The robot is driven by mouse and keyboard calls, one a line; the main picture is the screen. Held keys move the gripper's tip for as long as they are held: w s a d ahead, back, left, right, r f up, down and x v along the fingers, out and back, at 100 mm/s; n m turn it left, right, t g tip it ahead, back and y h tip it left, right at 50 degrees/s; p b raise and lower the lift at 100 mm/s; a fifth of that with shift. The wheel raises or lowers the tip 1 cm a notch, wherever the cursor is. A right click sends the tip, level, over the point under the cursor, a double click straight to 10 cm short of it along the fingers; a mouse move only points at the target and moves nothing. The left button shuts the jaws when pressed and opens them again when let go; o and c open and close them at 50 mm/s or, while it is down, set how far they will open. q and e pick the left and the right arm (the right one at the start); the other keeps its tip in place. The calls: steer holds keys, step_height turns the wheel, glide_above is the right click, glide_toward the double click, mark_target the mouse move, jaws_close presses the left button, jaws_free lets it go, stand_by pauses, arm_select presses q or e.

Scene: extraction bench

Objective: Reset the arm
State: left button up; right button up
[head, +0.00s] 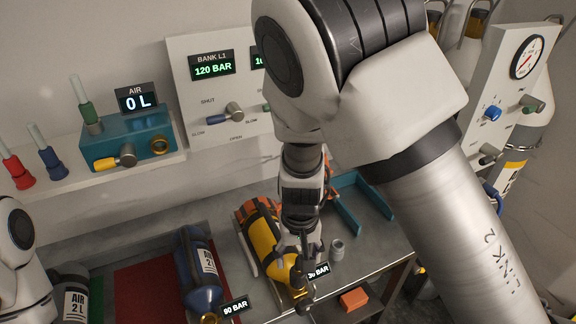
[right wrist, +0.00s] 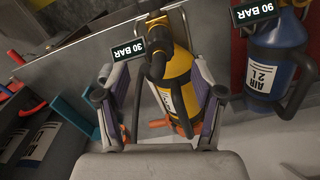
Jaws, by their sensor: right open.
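My right arm comes down across the head view from the upper right. Its gripper (head: 303,240) is over the bench, just above the yellow cylinder (head: 262,240). In the right wrist view the gripper (right wrist: 158,105) is open, with one finger on each side of the yellow cylinder (right wrist: 177,85). I cannot tell whether the fingers touch it. The cylinder has a black valve end and a 30 BAR tag (right wrist: 131,49). In the head view my arm hides part of it. Only a link of my left arm shows at the left edge; its gripper is out of view.
A blue cylinder (head: 199,268) tagged 90 BAR lies on a red mat (head: 150,280). A dark AIR 2L cylinder (head: 73,295) lies farther left. A small grey cup (head: 337,250) and teal brackets (head: 345,210) are right of the gripper. The wall panel (head: 190,70) with valves stands behind.

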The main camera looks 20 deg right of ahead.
mark_target(304, 281)
steer(key=shift+s+f, duration=0.1)
steer(key=shift+g, duration=0.7)
steer(key=s+f, duration=0.2)
steer(key=f, duration=0.1)
steer(key=s+f+b, duration=0.1)
steer(key=f, duration=0.1)
steer(key=s+d+f+n+g+b, duration=0.1)
steer(key=s+d+f, duration=0.3)
steer(key=s+f, duration=0.6)
steer(key=s+d+f+n+g+b, duration=0.15)
steer(key=s+d+f, duration=0.35)
steer(key=s+f, duration=0.5)
steer(key=w+t, duration=0.2)
steer(key=w, duration=0.1)
steer(key=w+a+r+t, duration=0.1)
steer(key=t, duration=0.1)
steer(key=shift+w+a+m, duration=0.1)
steer(key=shift+w+m, duration=0.05)
steer(key=shift+m, duration=0.1)
steer(key=shift+c, duration=0.3)
